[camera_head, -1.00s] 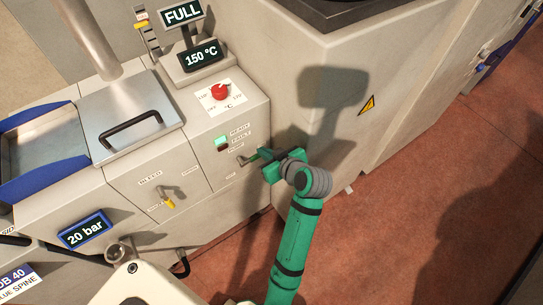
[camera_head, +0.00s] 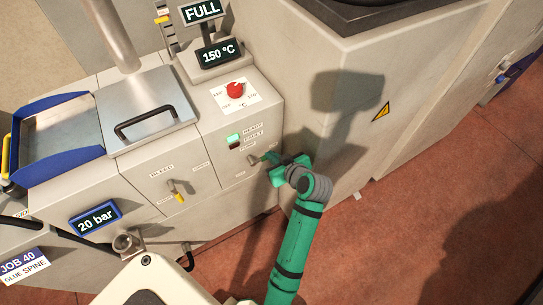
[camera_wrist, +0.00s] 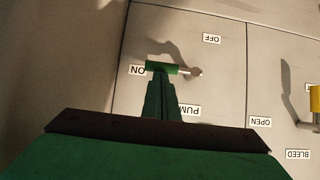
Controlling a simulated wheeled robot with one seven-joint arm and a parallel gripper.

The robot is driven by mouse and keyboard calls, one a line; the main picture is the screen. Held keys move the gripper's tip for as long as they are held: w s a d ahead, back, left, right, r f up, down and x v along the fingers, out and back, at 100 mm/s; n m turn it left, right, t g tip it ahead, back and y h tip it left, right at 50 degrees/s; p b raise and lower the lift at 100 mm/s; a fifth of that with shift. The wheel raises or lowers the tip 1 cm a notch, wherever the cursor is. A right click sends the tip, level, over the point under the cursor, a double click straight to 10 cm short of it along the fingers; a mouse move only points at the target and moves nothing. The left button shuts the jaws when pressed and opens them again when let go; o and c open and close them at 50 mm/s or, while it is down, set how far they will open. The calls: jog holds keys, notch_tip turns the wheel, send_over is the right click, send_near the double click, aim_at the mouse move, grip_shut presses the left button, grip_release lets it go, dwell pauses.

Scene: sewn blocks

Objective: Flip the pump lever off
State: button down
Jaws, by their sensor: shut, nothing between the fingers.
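The yellow-handled bleed lever (camera_head: 177,194) sits on the neighbouring panel to the left. The red temperature dial (camera_head: 235,90) is above. A large cabinet (camera_head: 335,150) stands close on the right. The red floor (camera_head: 420,230) is open.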

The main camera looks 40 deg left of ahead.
jog(key=shift+w+d+f, duration=0.1)
jog(key=shift+w+f, duration=0.15)
jog(key=shift+f, duration=0.15)
notch_tip(320, 180, down, 9)
jog(key=s+a+m+g+y, duration=0.1)
jog(key=s+m+g, duration=0.1)
jog(key=shift+s+g, duration=0.3)
dwell(1.1)
jog(key=shift+r, duration=0.1)
dwell(0.5)
jog(key=v, duration=1)
jog(key=shift+d, duration=0.4)
